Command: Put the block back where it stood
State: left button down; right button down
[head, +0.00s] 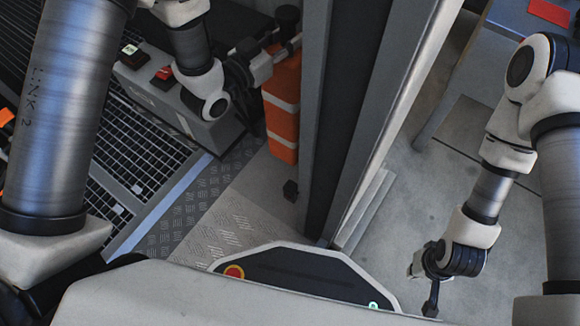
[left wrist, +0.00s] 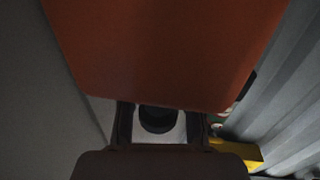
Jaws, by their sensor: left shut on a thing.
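The orange block (head: 282,118), tall with pale bands and a dark top, hangs or stands upright beside the grey post in the head view. My left gripper (head: 286,48) is at its upper end, shut on the block's narrow dark part. In the left wrist view the orange body (left wrist: 165,50) fills the upper middle, and a round black part (left wrist: 157,119) shows between the fingers. I cannot tell whether the block's bottom touches the floor. My right gripper (head: 431,300) is low at the right, with nothing visible in it; its finger gap is unclear.
A grey post (head: 345,110) stands close right of the block. A grey box (head: 180,105) with red and green switches is to the left, above dark grating (head: 140,160). Tread plate (head: 225,215) lies below. A table (head: 510,40) stands at upper right. A yellow part (left wrist: 238,152) shows in the wrist view.

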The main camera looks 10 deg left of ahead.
aim_at(281, 94)
pick_arm(q)
notch_tip(281, 94, down, 10)
jog(key=b, duration=0.5)
jog(key=shift+s+r+b, duration=0.1)
jog(key=shift+b, duration=0.25)
jog(key=shift+f, duration=0.2)
jog(key=c, duration=0.8)
grip_release()
jog(key=shift+c, duration=0.2)
jog(key=shift+r, duration=0.1)
